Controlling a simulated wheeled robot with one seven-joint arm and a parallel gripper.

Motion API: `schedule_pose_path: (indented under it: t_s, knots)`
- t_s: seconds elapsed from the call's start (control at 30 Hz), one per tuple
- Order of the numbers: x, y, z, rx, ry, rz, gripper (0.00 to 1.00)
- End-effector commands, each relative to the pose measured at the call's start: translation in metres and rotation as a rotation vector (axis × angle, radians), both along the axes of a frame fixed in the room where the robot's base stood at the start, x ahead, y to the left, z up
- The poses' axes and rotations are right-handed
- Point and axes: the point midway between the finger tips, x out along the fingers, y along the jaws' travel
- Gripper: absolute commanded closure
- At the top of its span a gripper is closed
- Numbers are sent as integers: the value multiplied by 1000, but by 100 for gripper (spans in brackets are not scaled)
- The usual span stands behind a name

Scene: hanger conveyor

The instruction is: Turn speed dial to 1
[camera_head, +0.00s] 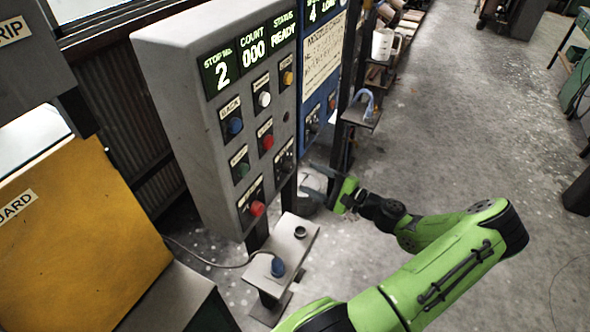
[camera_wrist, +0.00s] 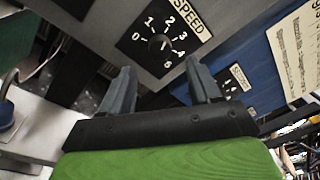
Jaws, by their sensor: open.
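The speed dial (camera_wrist: 157,43) is a dark round knob on a black plate marked 0 to 5, under a "SPEED" label. In the wrist view it lies just beyond and between my fingertips. Its pointer is too small to read with certainty. In the head view the dial plate (camera_head: 285,160) is at the lower right of the grey control panel (camera_head: 185,110). My gripper (camera_wrist: 159,68) is open and empty, facing the panel, with a gap to the dial. In the head view my gripper (camera_head: 310,182) is right of the panel's lower edge.
The grey panel carries blue, white, yellow, green and red buttons, a red knob (camera_head: 257,208) at its bottom, and a display reading stop 2, count 000, READY. A blue panel (camera_head: 320,60) stands close behind it. A pedestal (camera_head: 300,234) stands below. Open floor lies right.

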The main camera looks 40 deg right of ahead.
Motion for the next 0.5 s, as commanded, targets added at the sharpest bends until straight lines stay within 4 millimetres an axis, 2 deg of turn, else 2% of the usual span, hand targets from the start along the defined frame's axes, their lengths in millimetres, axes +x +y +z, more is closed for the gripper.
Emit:
schedule_pose_path:
  t_s: [0.1,0.2,0.33,0.5]
  knots:
    - [28,8,1,0,-1,5,38]
    - [46,12,0,-1,1,2,38]
    - [58,15,0,-1,1,1,38]
    - [60,16,0,-2,2,0,38]
